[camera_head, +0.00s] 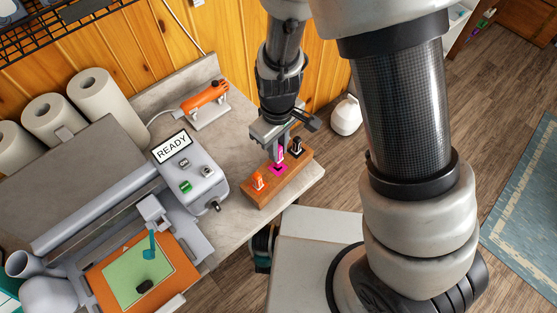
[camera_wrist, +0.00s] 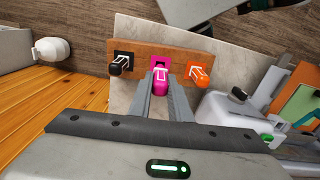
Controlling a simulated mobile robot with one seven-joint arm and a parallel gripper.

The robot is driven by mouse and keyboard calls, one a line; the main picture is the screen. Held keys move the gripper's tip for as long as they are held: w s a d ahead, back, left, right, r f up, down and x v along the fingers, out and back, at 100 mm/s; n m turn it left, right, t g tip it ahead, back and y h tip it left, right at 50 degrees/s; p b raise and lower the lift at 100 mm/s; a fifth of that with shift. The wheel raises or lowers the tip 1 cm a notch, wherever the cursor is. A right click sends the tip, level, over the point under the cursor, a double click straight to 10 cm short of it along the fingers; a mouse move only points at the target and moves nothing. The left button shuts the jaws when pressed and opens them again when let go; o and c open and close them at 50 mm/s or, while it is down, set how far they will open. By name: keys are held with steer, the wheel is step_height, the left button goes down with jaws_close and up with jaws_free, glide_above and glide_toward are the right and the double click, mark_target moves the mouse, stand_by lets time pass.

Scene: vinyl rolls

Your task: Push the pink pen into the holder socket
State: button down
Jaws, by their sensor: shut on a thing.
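The pink pen (camera_head: 281,153) stands in my gripper (camera_head: 278,146), just above or at the pink-marked socket in the middle of the wooden holder (camera_head: 272,192). In the wrist view the pen (camera_wrist: 159,92) sits between the two grey fingers of my gripper (camera_wrist: 162,86), over the pink square (camera_wrist: 157,50). The gripper is shut on the pen. I cannot tell how deep the pen sits in the socket. An orange pen (camera_head: 260,180) and a black pen (camera_head: 296,146) stand in the holder on either side of it.
A grey machine with a READY display (camera_head: 171,147) stands left of the holder. An orange hand tool (camera_head: 206,95) lies behind on the counter. White rolls (camera_head: 98,95) stand at the back left. The holder is near the counter's right edge, with floor beyond.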

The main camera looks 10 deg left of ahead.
steer(key=shift+r, duration=1.4)
